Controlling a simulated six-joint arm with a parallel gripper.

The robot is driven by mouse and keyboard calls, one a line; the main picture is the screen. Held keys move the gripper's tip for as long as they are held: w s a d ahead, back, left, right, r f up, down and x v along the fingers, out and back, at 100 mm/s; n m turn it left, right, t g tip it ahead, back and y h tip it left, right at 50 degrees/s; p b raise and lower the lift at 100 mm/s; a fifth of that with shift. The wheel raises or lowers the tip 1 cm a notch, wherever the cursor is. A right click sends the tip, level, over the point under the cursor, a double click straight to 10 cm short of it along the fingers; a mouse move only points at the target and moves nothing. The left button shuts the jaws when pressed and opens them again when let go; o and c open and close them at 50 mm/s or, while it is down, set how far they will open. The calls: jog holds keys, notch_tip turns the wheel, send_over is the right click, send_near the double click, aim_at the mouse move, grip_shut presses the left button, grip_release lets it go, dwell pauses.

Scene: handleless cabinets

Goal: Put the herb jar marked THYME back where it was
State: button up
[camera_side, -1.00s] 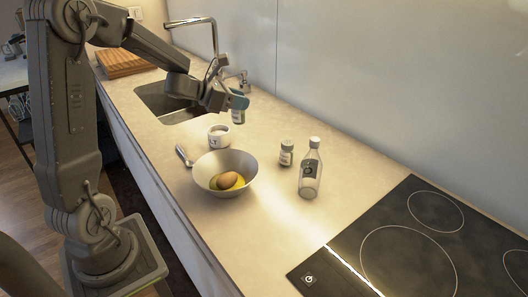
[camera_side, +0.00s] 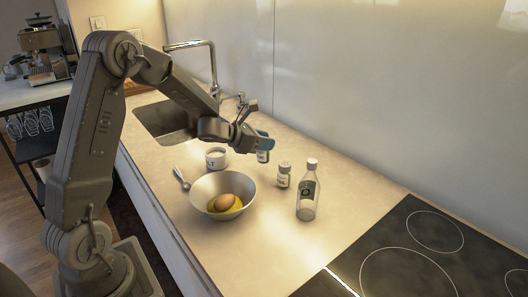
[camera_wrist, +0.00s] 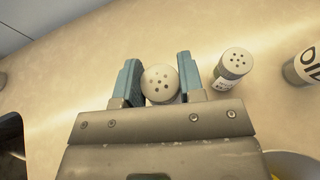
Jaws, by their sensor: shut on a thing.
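In the wrist view the held jar's pale perforated lid (camera_wrist: 160,84) sits between the blue fingers of my gripper (camera_wrist: 160,78). The jar looks upright and low over the counter; I cannot tell if its base touches. A second herb jar (camera_side: 284,175) with a grey lid stands just right of it, apart from the gripper, and also shows in the wrist view (camera_wrist: 232,66).
A glass oil bottle (camera_side: 307,192) stands right of the second jar. The sink (camera_side: 165,122) is behind, the black hob (camera_side: 410,262) in front. The wall bounds the right.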

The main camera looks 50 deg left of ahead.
aim_at(264, 152)
jog(key=shift+f, duration=1.85)
jog(key=shift+f, duration=0.15)
jog(key=o, duration=1.1)
